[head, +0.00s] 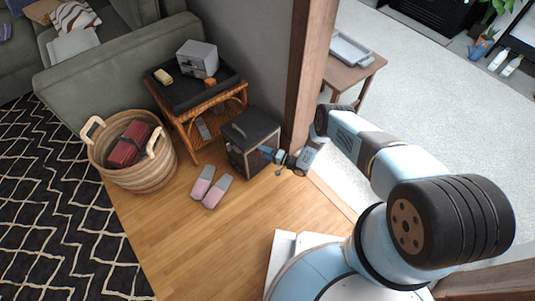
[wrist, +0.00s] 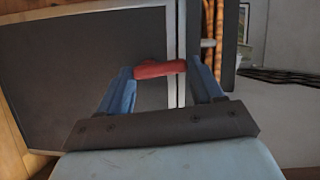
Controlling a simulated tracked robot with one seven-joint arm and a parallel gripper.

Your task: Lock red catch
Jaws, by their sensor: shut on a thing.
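The red catch (wrist: 160,69) is a short red bar at the edge of a dark panel, in the middle of the wrist view. My gripper (wrist: 163,72) has its two blue fingers on either side of the bar, shut on it. The panel (wrist: 85,75) is dark with a light frame and belongs to a small black cabinet. In the head view the cabinet (head: 250,127) stands on the wood floor, and my gripper (head: 268,152) reaches its front from the right. The catch cannot be made out in the head view.
A wicker table (head: 192,120) with a black tray stands behind the cabinet. A woven basket (head: 150,178) and slippers (head: 211,187) are on the floor to the left. A wooden post (head: 303,75) rises just right of the cabinet. Floor in front is clear.

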